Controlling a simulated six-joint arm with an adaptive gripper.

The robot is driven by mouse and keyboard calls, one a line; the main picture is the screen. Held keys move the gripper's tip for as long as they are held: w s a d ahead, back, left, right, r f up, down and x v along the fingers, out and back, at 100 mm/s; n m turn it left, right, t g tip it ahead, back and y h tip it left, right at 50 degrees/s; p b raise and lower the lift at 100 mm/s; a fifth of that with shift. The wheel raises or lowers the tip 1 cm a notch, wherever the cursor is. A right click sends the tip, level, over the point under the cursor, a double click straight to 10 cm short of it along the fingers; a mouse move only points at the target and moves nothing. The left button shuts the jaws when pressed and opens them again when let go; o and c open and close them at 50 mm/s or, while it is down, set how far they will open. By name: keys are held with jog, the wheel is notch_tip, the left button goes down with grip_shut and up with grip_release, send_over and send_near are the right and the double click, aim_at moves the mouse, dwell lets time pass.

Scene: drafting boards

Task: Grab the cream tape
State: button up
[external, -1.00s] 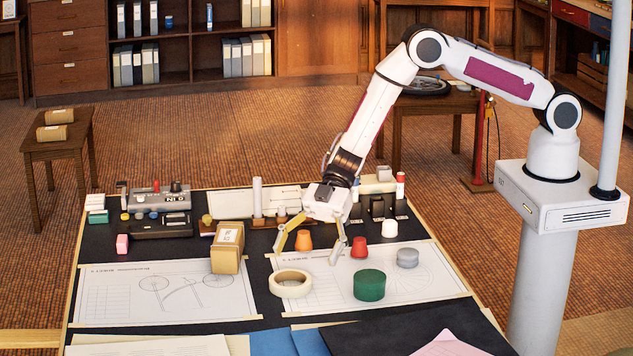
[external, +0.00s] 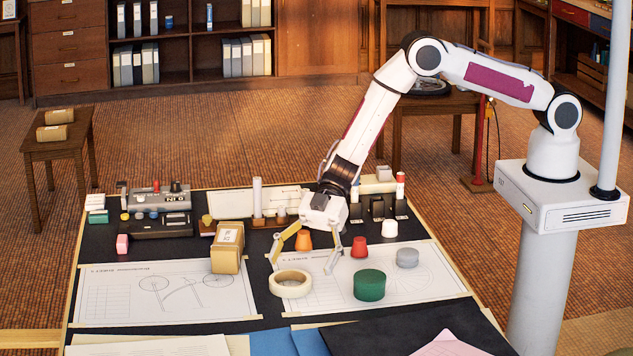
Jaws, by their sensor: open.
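The cream tape (external: 290,291) is a pale roll lying flat on the drawing sheets in the middle of the board, its hole facing up. My gripper (external: 301,267) is open and empty. Its two fingers point down and are spread to either side, just above and slightly behind the tape in the picture. I cannot tell the exact height of the fingertips over the board.
A red piece (external: 360,247), a green cylinder (external: 369,285) and a grey cylinder (external: 407,258) stand to the right. A cardboard box (external: 227,248) stands left.

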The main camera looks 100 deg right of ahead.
aim_at(291, 278)
jog(key=shift+w+r+x, duration=0.1)
jog(key=shift+r+x, duration=0.05)
jog(key=shift+x, duration=1.15)
jog(key=shift+w+r+x, duration=0.1)
jog(key=shift+x, duration=1.25)
jog(key=c, duration=1.2)
